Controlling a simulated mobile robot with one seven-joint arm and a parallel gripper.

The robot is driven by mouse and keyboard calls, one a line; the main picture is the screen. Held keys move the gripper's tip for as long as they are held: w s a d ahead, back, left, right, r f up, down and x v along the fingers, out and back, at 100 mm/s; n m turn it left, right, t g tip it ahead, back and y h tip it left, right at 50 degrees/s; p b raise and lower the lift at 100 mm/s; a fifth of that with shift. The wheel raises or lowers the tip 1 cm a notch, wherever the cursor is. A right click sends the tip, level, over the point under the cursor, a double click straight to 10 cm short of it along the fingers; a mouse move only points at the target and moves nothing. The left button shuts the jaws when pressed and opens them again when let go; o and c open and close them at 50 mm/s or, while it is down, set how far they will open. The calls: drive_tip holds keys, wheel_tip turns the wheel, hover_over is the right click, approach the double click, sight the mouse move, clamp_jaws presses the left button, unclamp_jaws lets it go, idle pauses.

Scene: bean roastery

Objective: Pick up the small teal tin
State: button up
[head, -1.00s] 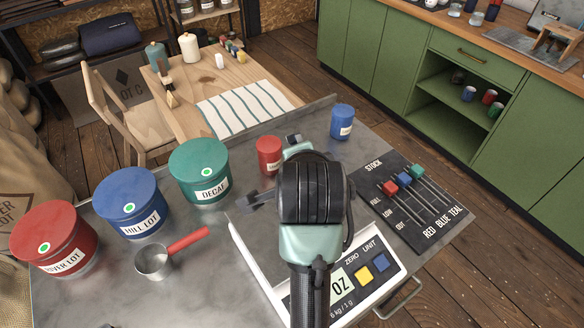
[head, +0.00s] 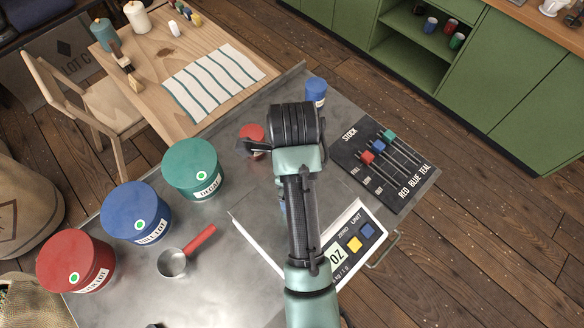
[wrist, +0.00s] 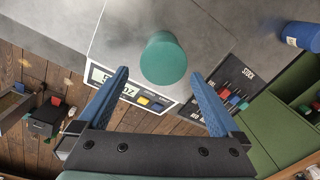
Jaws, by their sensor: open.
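The small teal tin (wrist: 163,60) shows in the wrist view as a plain teal cylinder seen from above, on the grey top of the scale near its display. It lies in the picture between and just beyond the two blue fingers of my gripper (wrist: 159,74). The fingers are spread apart, and nothing is held. In the head view my arm and wrist hide the tin and most of the fingers. The scale (head: 336,256) is partly covered by my arm there.
A small red tin (head: 252,131) and small blue tin (head: 316,90) stand near the bench's back edge. Large teal (head: 190,165), blue (head: 136,208) and red (head: 75,258) canisters stand left. A metal scoop (head: 173,262) lies before them. A stock slider panel (head: 385,165) lies right.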

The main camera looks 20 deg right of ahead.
drive_tip(key=f+p, duration=0.1)
drive_tip(key=f, duration=0.2)
drive_tip(key=f+p, duration=0.1)
drive_tip(key=f, duration=0.3)
drive_tip(key=w+f+p, duration=0.1)
drive_tip(key=f, duration=0.2)
drive_tip(key=shift+d+f, duration=0.15)
drive_tip(key=shift+d, duration=0.05)
drive_tip(key=shift+c, duration=0.2)
drive_tip(key=c, duration=1.4)
